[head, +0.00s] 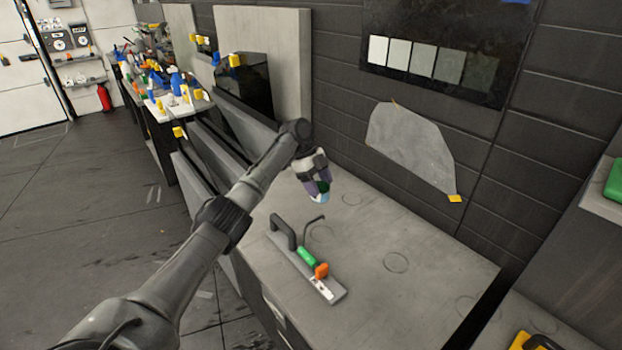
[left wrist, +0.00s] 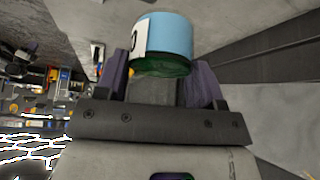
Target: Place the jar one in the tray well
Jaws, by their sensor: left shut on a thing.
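My left gripper (head: 319,186) is shut on a jar (head: 322,197) above the grey counter (head: 400,228). In the left wrist view the jar (left wrist: 165,36) shows light blue and dark green, with a white label patch bearing a dark mark. It sits between the purple fingers of the left gripper (left wrist: 162,80). In the head view the fingers hide most of it. A long, low grey tray (head: 331,292) lies on the counter, nearer to me than the jar. I cannot make out an empty well in it. My right gripper is not in view.
A black handle (head: 283,232), a green piece (head: 307,256) and an orange piece (head: 321,270) stand on the tray. Dark upright panels (head: 205,155) stand left of the counter. The counter's right part is clear, with faint ring marks. A tiled wall rises behind.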

